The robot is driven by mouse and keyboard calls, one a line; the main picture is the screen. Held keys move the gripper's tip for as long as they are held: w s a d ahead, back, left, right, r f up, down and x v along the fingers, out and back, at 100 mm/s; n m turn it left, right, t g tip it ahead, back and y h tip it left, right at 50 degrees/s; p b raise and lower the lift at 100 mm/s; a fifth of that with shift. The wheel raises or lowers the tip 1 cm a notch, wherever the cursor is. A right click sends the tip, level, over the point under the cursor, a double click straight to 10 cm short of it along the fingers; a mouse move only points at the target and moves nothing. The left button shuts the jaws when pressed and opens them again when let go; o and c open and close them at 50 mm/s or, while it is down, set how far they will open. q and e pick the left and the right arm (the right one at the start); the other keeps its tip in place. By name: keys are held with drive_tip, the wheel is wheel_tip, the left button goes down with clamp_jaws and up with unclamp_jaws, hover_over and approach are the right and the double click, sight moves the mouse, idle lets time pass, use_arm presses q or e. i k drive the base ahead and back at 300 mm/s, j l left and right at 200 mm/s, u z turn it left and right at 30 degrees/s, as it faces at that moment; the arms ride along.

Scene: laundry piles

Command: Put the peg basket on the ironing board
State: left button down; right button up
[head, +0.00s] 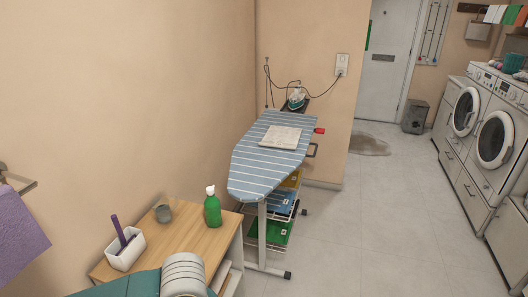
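The ironing board (262,166) stands in the middle of the head view, with a blue and white striped cover. A folded pale cloth or paper (281,137) lies on it. An iron (296,97) sits on the rest at its far end, with a cord to the wall socket. The near end of the board is bare. I cannot pick out the peg basket for certain. A small teal rounded item (513,62) on top of the machines at the far right is too small to identify. Neither of my grippers shows.
Washing machines (492,138) line the right. A puddle (369,145) lies before the door. The middle floor is clear.

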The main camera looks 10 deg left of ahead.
sight(267, 164)
drive_tip(key=i+l+u, duration=0.35)
drive_tip(key=i+l, duration=0.3)
drive_tip(key=i+l+u, duration=0.2)
drive_tip(key=l, duration=0.25)
drive_tip(key=i+l+u, duration=0.2)
drive_tip(key=i+l, duration=0.15)
drive_tip(key=l, duration=0.1)
